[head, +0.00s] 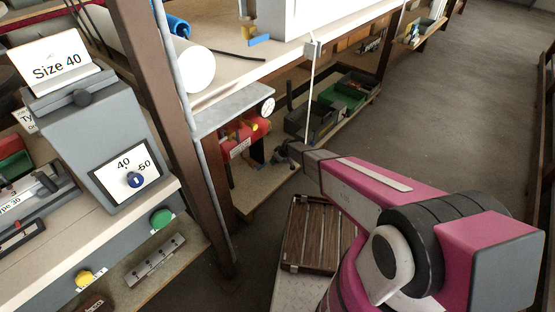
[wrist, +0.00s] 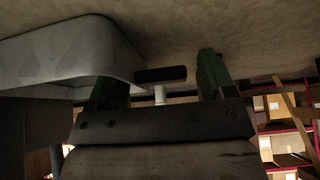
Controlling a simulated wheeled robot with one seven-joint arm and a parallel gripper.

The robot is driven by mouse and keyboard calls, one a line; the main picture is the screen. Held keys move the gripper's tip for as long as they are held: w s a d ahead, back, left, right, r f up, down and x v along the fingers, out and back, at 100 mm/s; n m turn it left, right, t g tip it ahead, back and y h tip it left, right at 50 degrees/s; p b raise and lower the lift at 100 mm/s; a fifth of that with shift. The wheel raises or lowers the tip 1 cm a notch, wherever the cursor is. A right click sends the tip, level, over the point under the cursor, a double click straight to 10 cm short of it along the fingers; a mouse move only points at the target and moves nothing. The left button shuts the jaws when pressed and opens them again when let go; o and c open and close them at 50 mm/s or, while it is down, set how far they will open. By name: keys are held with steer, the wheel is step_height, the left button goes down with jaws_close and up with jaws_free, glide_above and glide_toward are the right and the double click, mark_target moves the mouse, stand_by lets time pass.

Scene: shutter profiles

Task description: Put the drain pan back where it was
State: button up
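My gripper (head: 284,153) is at the end of the pink arm, low beside the bench, near the front of the lower shelf. In the wrist view my gripper (wrist: 159,73) has its two dark green fingers wide apart. A dark bar on a short white stem shows between them, with gaps to both fingers. A grey shape with a rounded corner (wrist: 65,50) fills the left of the wrist view and may be the drain pan; I cannot tell for sure. No drain pan can be made out clearly in the head view.
A red machine with a gauge (head: 242,138) stands under a grey slab (head: 235,108) beside a brown post (head: 160,110). Dark and green bins (head: 340,98) sit on the low shelf. A slatted wooden panel (head: 311,235) lies below my arm. The floor aisle (head: 455,100) is clear.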

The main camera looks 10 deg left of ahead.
steer(key=v, duration=0.7)
steer(key=shift+r, duration=0.35)
steer(key=shift+s+d, duration=0.1)
stand_by(0.9)
